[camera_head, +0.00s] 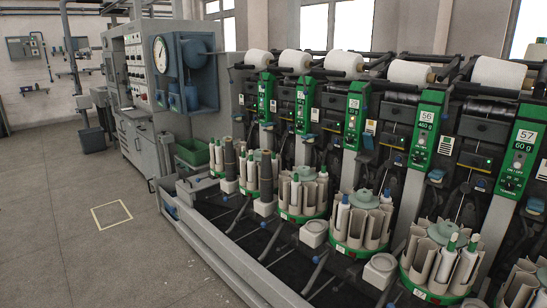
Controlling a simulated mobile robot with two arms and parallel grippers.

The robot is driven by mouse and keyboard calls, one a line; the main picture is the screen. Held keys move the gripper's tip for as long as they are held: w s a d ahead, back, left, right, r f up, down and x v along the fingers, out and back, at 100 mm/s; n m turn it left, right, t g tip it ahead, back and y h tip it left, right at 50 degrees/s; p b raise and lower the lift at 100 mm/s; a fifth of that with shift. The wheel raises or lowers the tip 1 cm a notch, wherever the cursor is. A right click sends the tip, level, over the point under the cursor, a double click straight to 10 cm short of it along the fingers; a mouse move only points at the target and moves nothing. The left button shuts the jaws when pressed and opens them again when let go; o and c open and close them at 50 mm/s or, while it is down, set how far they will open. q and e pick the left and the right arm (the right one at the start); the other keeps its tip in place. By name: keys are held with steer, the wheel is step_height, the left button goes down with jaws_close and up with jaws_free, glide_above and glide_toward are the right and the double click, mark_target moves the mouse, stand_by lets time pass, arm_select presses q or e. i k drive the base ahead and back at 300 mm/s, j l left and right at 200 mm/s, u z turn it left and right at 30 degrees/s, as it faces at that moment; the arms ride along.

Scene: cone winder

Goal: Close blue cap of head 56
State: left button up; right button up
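Head 56 has a green panel (427,130) with a white label reading 56, at the right of the head view. A small blue part (436,175) sits just below and to the right of this panel; it looks like the blue cap, but it is too small to tell whether it is open or closed. Below, a round green-based magazine (408,278) holds pale tubes and spools. Neither of my grippers is in view.
Head 57 has a similar green panel (516,150) with a blue part (535,205) at the right edge. White yarn cones (408,72) line the top. A long grey rail (215,245) edges the machine. The grey floor (60,230) at left is clear.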

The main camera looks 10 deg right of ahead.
mark_target(368, 141)
steer(key=i+u, duration=0.3)
steer(key=i, duration=0.55)
steer(key=i+l+u, duration=0.1)
steer(key=i+u, duration=0.25)
steer(key=i, duration=0.5)
steer(key=i+z, duration=0.3)
steer(key=i+j+z, duration=0.3)
steer(key=i, duration=0.15)
steer(key=l, duration=0.1)
